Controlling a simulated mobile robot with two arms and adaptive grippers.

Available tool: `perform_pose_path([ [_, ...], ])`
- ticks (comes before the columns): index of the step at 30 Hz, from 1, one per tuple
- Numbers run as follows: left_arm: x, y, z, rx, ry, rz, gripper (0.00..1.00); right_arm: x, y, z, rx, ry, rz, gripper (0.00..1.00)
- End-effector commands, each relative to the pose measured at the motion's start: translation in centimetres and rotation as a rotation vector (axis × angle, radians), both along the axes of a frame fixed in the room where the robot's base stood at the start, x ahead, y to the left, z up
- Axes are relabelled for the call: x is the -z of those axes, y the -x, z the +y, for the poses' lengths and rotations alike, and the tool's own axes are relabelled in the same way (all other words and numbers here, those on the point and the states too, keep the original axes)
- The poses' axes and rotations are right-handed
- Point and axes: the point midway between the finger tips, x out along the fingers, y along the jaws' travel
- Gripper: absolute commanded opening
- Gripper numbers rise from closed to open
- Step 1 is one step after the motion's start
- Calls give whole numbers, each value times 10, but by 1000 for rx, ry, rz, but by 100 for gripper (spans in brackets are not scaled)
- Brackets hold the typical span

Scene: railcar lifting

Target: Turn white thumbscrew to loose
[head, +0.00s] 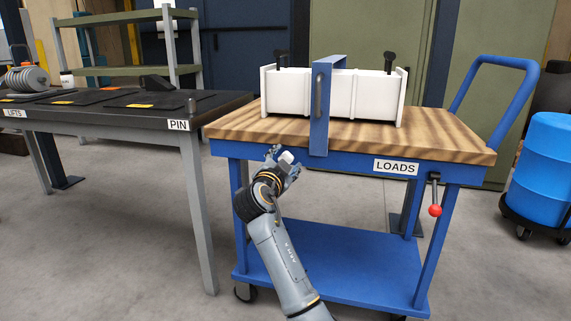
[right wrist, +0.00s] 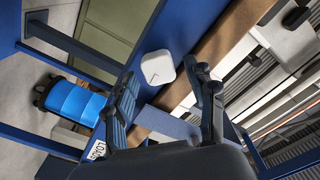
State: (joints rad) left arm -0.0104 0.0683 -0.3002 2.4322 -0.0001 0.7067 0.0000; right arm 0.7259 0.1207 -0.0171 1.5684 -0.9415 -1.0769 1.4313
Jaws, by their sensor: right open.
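The white thumbscrew (right wrist: 158,67) is a rounded, squarish knob with a thin dark line on its face. In the right wrist view it lies just beyond and between the fingertips of my right gripper (right wrist: 160,76), apart from both fingers as far as I can see. In the head view the thumbscrew (head: 286,157) shows as a small white patch at the gripper (head: 283,161), by the front edge of the blue cart. The right gripper is open and empty. My left gripper is in neither view.
The cart's wooden top (head: 440,140) carries a white railcar (head: 378,92) with a blue bracket (head: 319,135) across it. A red-knobbed lever (head: 435,210) hangs at the right. A dark table (head: 120,123) stands left, and a blue barrel (head: 552,160) right.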

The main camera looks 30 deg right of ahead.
Motion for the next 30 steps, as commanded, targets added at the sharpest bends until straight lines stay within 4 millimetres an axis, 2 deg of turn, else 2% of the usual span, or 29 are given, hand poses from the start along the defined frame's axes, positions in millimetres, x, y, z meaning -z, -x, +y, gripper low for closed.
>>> perform_pose_path([
  [7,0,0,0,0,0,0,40,0,-1,-1,0,0,0,55],
  [8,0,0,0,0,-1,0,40,0,-1,-1,0,0,0,51],
  [15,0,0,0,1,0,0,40,0,0,0,-1,-1,0,2],
  [28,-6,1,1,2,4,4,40,-2,-1,0,-1,48,61,1],
  [30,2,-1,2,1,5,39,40,-2,-1,0,-1,75,92,1],
])
